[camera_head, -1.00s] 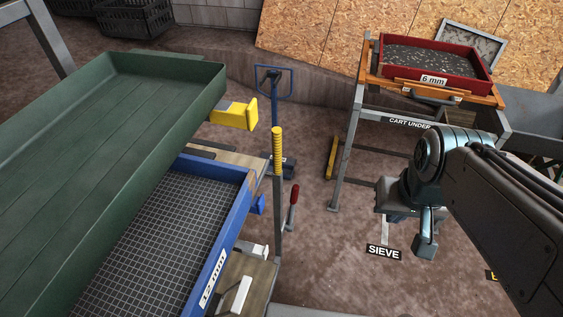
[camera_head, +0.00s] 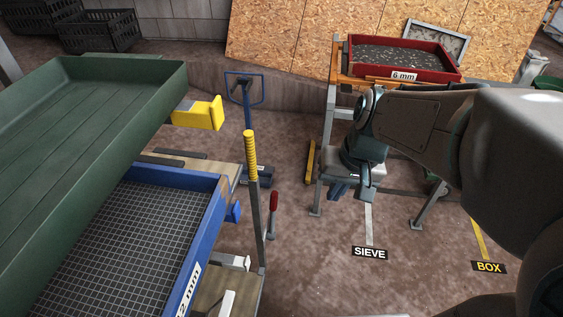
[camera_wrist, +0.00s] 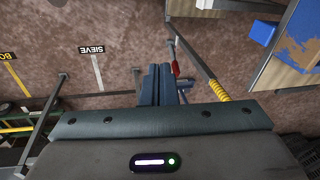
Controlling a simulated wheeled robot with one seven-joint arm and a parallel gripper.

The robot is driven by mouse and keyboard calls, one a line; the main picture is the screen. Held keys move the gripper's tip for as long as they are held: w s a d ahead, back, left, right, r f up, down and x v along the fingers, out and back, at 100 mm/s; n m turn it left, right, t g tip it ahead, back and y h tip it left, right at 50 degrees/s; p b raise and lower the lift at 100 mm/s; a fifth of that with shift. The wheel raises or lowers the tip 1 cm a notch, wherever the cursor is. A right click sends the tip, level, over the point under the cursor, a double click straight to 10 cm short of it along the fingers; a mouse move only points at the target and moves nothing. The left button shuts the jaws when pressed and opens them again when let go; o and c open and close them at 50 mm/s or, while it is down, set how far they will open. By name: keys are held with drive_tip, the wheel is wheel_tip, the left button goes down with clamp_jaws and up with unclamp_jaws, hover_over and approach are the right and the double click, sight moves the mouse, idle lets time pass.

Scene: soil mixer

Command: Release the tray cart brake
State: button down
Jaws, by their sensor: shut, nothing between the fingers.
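The cart (camera_head: 228,290) at the left carries a green tray (camera_head: 90,110) above a blue-framed mesh sieve (camera_head: 120,235). A short lever with a red grip (camera_head: 273,203) stands upright low beside the cart's post, which has a yellow ribbed grip (camera_head: 251,155). I cannot tell for sure that the red lever is the brake. My gripper (camera_head: 352,188) is right of the lever, apart from it and empty.
A stand with a red "6 mm" sieve (camera_head: 408,62) is behind my arm. A blue pallet-jack-like handle (camera_head: 244,92) stands behind the cart. A yellow block (camera_head: 203,113) sticks out beside the green tray. Floor labels SIEVE (camera_head: 370,253) and BOX (camera_head: 488,267) mark open floor.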

drive_tip(key=w+a+f+m+y+b, duration=0.2)
drive_tip(key=w+a+f+y+b, duration=0.3)
drive_tip(key=w+f, duration=0.7)
drive_tip(key=w+f+m+y+b, duration=0.2)
drive_tip(key=w+f+y+b, duration=0.1)
drive_tip(key=w+f+b, duration=0.8)
drive_tip(key=w+d+f+m+t+y+b, duration=0.1)
drive_tip(key=w+f+m+t, duration=0.1)
drive_tip(key=f, duration=0.6)
drive_tip(key=w+d+f+m+t+y+b, duration=0.1)
drive_tip(key=w+d+f+m+t+b, duration=0.1)
drive_tip(key=w+f, duration=0.3)
drive_tip(key=w+d+f+m+t+y+b, duration=0.1)
drive_tip(key=w+f, duration=0.3)
drive_tip(key=f, duration=0.9)
drive_tip(key=shift+w+d+m+t+y+b, duration=0.3)
drive_tip(key=shift+m+t+y+b, duration=0.25)
drive_tip(key=shift+t, duration=0.25)
drive_tip(key=b+x, duration=0.2)
drive_tip(key=x, duration=0.9)
drive_tip(key=shift+s+r, duration=0.3)
drive_tip(key=shift+s, duration=0.4)
drive_tip(key=shift+s+r, duration=0.3)
drive_tip(key=shift+s, duration=0.4)
drive_tip(key=shift+s+r, duration=0.25)
drive_tip(key=shift+s, duration=0.45)
